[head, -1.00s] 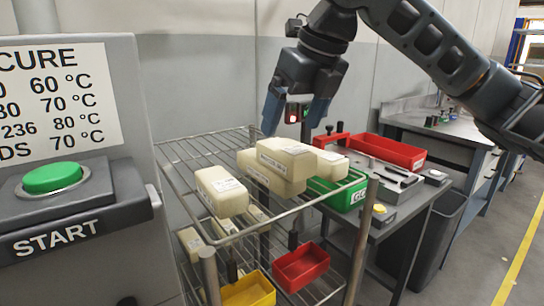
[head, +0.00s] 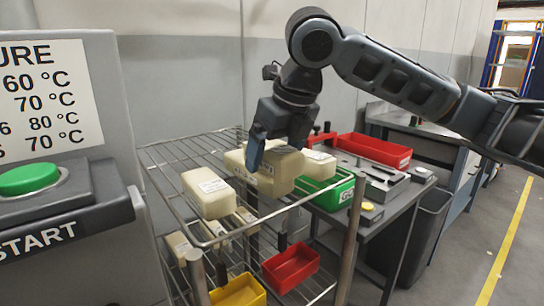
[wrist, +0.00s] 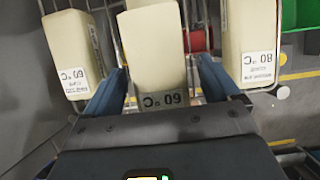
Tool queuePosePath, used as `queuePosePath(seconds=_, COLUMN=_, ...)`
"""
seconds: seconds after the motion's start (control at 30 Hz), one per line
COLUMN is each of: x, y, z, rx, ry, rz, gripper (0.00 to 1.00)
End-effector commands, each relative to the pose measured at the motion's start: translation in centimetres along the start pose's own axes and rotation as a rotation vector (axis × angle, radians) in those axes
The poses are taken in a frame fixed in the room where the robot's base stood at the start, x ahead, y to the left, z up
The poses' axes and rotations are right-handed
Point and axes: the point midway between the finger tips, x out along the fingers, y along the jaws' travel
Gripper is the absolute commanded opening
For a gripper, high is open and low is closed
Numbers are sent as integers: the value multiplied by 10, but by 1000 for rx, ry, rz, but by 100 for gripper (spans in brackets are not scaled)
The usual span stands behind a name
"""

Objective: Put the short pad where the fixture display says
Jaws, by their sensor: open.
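Several cream blocks with white labels sit on the top wire shelf: a left block (head: 208,194), a middle block (head: 280,172) and a right block (head: 319,165). I cannot tell which is the short pad. My gripper (head: 268,150) is open and pointing down at the middle block. In the wrist view my fingers (wrist: 163,80) stand either side of a middle block (wrist: 155,45) labelled 60 °C, not closed on it. A block labelled 80 °C (wrist: 247,35) is on the right, another block (wrist: 70,45) on the left.
The wire rack (head: 165,155) has a lower shelf with a red bin (head: 291,268) and a yellow bin (head: 240,292). A green bin (head: 330,193) and red tray (head: 376,150) are on the bench at right. A machine with a green START button (head: 28,179) is at left.

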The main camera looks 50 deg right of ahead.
Motion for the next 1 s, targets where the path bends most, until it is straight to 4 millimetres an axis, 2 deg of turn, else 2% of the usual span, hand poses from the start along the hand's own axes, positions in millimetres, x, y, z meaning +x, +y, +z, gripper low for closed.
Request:
queuePosePath(seconds=0.07, x=0, y=0, z=0, rx=0, ry=0, rz=0, gripper=86)
queuePosePath(seconds=0.67, x=0, y=0, z=0, rx=0, ry=0, rz=0, gripper=29)
queuePosePath(seconds=1.0, x=-8, y=0, z=4, rx=0, ry=-1, rz=-1, gripper=29)
